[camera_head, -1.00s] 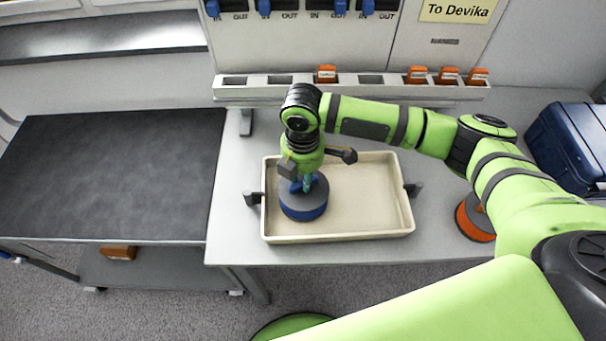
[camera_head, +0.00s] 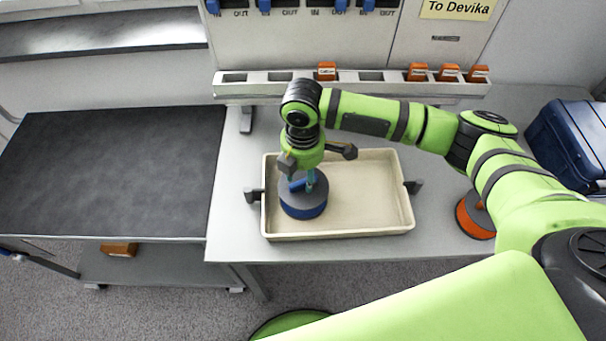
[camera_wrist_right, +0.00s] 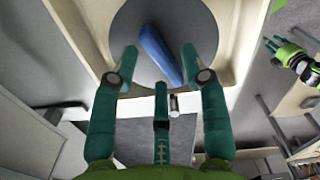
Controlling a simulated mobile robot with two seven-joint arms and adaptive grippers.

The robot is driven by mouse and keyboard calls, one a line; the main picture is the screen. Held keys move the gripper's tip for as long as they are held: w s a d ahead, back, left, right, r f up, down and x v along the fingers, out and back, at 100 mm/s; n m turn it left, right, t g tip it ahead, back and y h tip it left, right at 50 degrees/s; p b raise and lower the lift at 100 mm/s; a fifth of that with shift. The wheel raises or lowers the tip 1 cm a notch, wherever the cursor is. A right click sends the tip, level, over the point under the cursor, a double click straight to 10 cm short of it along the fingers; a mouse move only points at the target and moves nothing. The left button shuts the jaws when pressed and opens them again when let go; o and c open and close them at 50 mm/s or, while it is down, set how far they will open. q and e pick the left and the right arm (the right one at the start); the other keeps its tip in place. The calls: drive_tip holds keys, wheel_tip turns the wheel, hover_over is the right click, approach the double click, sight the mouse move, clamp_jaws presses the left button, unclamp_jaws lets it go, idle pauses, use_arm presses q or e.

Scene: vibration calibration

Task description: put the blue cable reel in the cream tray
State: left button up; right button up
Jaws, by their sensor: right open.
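The blue cable reel (camera_head: 303,210) has a grey top and a blue bar-shaped handle. It sits in the left part of the cream tray (camera_head: 370,235). My right gripper (camera_head: 303,183) is just above the reel, pointing down. In the right wrist view my right gripper (camera_wrist_right: 158,62) is open, its teal fingers spread to either side of the reel's blue handle (camera_wrist_right: 160,55). The fingertips look apart from the handle. The gripper partly hides the reel's top in the head view. My left gripper is not clearly in the head view.
An orange reel (camera_head: 475,217) with a grey top stands right of the tray, under my right arm. A blue case (camera_head: 570,145) is at the far right. A rack (camera_head: 350,88) with several orange blocks runs behind the tray. A dark cart top (camera_head: 110,170) is clear at left.

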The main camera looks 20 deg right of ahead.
wheel_tip(320, 180, up, 11)
drive_tip(key=b, duration=0.1)
drive_tip(key=shift+b, duration=0.4)
